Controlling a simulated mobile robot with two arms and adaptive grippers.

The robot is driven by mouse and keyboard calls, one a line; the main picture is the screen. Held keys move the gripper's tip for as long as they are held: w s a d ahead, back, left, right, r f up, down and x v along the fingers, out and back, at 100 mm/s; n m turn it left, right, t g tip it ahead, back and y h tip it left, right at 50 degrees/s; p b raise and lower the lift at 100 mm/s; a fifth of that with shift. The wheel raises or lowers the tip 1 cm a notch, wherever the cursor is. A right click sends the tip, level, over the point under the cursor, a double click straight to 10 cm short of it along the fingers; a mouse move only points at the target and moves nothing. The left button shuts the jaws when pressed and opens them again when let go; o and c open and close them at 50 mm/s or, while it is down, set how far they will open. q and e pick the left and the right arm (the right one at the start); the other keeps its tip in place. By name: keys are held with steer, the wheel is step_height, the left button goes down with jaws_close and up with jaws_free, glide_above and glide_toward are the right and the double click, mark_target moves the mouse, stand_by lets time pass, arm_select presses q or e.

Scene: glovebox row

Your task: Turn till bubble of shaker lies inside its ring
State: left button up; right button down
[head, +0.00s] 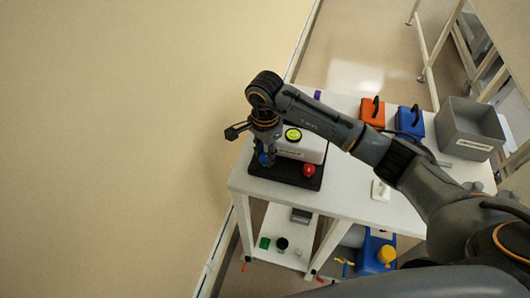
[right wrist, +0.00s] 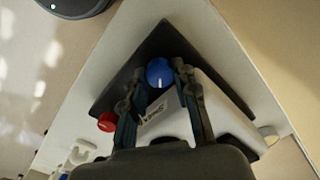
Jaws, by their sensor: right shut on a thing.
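The shaker (head: 302,149) is a white box on a black base plate (head: 285,176) at the near left end of the white table. A yellow-green round bubble level (head: 293,135) with a dark rim sits on its top. It is too small to tell where the bubble lies against its ring. A blue knob (right wrist: 160,73) with a white mark stands at one corner, and a red knob (head: 309,170) at another. My right gripper (head: 264,157) is shut on the blue knob, with a finger on either side in the right wrist view. My left gripper is out of view.
Orange (head: 372,113) and blue (head: 410,121) boxes with black handles and a grey bin (head: 470,128) stand farther along the table (head: 343,206). A small white item (head: 381,190) lies nearer. A lower shelf (head: 284,223) holds small things.

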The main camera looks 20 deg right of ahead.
mark_target(265, 157)
steer(key=n+b, duration=0.1)
steer(key=b, duration=0.1)
steer(key=n+b, duration=0.1)
steer(key=shift+w+f+b, duration=0.1)
steer(key=shift+f+b, duration=0.2)
steer(key=shift+b, duration=0.05)
steer(key=shift+r+n+b, duration=0.25)
steer(key=shift+n+b, duration=0.3)
steer(key=shift+n, duration=0.05)
steer(key=c, duration=1)
jaws_free()
steer(key=shift+r, duration=0.25)
step_height(265, 157, up, 12)
steer(key=shift+f, duration=0.2)
